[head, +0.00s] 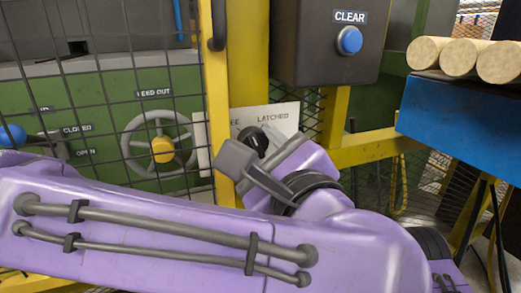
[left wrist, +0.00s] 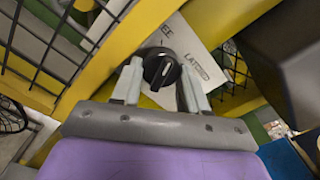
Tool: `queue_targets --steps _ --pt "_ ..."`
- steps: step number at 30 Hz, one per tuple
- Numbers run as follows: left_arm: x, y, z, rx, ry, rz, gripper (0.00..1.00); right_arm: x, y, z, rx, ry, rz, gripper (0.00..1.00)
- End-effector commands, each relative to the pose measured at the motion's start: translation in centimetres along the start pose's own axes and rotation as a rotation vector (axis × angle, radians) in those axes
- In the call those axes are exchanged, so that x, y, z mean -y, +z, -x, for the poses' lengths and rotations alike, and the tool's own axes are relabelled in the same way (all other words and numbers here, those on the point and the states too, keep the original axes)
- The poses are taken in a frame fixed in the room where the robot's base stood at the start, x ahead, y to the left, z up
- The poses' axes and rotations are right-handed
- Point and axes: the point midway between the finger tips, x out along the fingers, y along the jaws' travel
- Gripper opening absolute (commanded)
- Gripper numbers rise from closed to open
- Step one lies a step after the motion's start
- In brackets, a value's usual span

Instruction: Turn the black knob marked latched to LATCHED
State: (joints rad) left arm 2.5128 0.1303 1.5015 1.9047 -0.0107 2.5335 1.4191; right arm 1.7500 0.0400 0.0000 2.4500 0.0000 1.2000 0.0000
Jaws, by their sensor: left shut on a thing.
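The black knob (head: 252,139) sits on a pale plate (head: 286,112) on the yellow post. The plate reads LATCHED on the right; on the left only the letters EE show. In the left wrist view the knob (left wrist: 160,69) is between the two grey fingers of my left gripper (left wrist: 160,84), which is shut on it. In the head view my left gripper (head: 258,150) covers part of the knob. A pale mark shows on the knob's face, but I cannot tell which word it points to. My right gripper is not in view.
A dark box (head: 327,65) with a blue CLEAR button (head: 349,41) is just above the plate. Wire mesh guards a green panel (head: 100,105) with a handwheel (head: 160,150) at left. Wooden rolls (head: 458,57) lie on a blue surface (head: 455,120) at right.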

Motion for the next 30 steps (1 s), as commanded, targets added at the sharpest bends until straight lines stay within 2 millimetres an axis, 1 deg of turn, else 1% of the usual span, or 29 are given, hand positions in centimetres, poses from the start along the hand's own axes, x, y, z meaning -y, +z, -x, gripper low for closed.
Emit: queue_targets --steps 7,8,9,10,23,26,29,30 --pt "-0.02 -0.04 0.05 -0.001 0.000 -0.005 0.13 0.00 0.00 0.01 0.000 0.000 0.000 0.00" --pt "-0.02 -0.05 0.05 -0.002 0.000 -0.005 0.53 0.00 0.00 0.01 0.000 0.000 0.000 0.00" --pt "-0.02 -0.05 0.05 -0.002 0.000 -0.004 0.66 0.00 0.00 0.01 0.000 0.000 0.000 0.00" --pt "-0.03 -0.04 0.04 -0.002 0.001 -0.004 0.69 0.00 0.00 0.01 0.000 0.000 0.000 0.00" --pt "-0.17 -0.06 -0.04 -0.002 0.006 0.011 0.69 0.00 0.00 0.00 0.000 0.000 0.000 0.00" --pt "-0.14 -0.09 -0.07 -0.003 0.008 0.102 0.69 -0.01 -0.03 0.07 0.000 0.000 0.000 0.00" --pt "0.07 0.01 -0.07 -0.004 0.007 0.301 0.69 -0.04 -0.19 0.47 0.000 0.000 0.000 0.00" --pt "0.25 0.10 0.58 -0.003 0.001 0.363 0.69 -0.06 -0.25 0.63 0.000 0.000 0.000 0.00"
